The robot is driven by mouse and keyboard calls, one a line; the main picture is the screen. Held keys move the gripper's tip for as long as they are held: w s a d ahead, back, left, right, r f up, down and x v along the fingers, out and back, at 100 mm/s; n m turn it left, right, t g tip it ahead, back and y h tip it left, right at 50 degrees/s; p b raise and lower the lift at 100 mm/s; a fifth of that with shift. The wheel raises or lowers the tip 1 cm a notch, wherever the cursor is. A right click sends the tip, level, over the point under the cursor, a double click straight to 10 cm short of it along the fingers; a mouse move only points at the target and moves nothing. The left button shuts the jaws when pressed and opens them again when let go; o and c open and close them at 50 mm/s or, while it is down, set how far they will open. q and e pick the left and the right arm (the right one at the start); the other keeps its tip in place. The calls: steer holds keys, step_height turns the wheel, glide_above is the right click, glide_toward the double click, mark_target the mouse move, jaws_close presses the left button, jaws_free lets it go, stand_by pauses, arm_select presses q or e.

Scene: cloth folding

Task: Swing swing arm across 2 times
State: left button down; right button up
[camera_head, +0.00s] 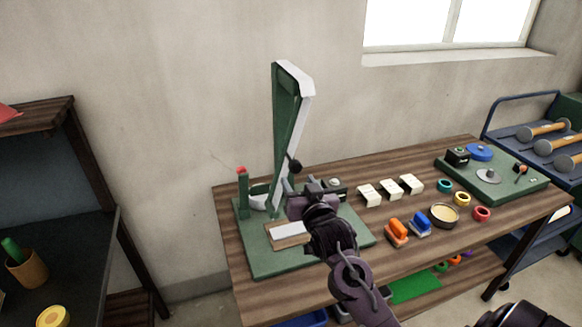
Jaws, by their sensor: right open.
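The swing arm (287,115) is a tall green lever with a white face, standing nearly upright on a green base board (270,262) at the left of the wooden table. A black knob (295,166) sticks out low on its right side. My right gripper (299,187) is open and sits just below the knob, in front of the swing arm's lower part. It hides part of the swing arm's foot; I cannot tell whether it touches the arm.
A green post with a red top (241,172) stands left of the swing arm. White blocks (390,190), orange and blue brushes (397,231), coloured rings and a round dish (443,215) lie to the right. Another green board (495,175) is at the far right. A dark shelf (95,240) stands left.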

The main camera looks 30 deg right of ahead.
mark_target(292, 160)
steer(key=shift+w+d+r+t, duration=0.1)
steer(key=shift+d+r+t, duration=0.05)
steer(key=shift+r, duration=0.25)
steer(key=shift+w+d+r+t, duration=0.1)
steer(key=shift+d+r+t, duration=0.05)
steer(key=shift+r, duration=0.2)
steer(key=shift+w+d+r, duration=0.15)
steer(key=shift+w, duration=0.15)
steer(key=p+x, duration=0.2)
steer(key=x, duration=0.3)
steer(key=shift+w+d, duration=0.15)
steer(key=shift+w, duration=0.05)
steer(key=shift+w+d+f, duration=0.2)
steer(key=shift+w, duration=0.5)
steer(key=shift+c, duration=0.2)
jaws_close()
